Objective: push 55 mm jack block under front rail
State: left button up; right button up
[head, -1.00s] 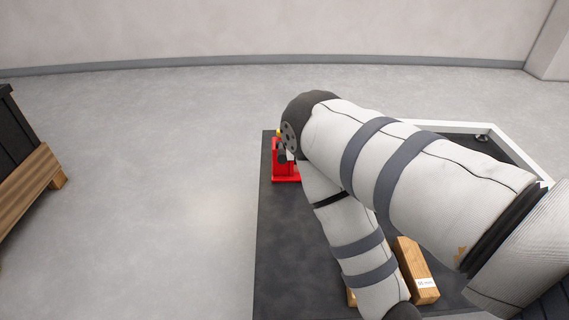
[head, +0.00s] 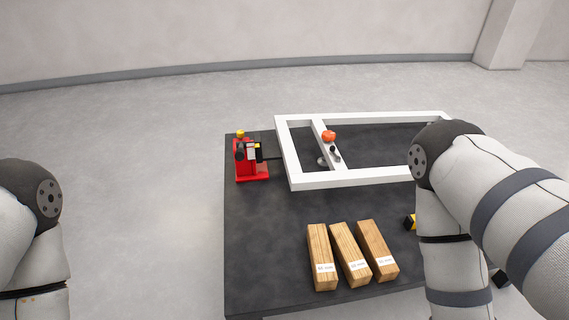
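Three wooden blocks lie side by side near the front of the dark table: a left block (head: 319,250), a middle block (head: 347,248) and a right block (head: 374,245). Each has a small white label, too small to read surely, so I cannot tell which is 55 mm. The white frame's front rail (head: 350,180) runs behind the blocks, apart from them. No block is seen under it; its right end is hidden by my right arm. Both my arms show in part, left and right, but neither gripper's fingers can be seen.
A red jack (head: 252,172) stands at the frame's left side. An orange knob (head: 329,136) sits on the frame's crossbar. A yellow and black thing (head: 410,222) is partly hidden by my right arm. The dark table (head: 265,240) is bare left of the blocks.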

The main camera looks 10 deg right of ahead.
aim_at(384, 268)
jog(key=z, duration=1.15)
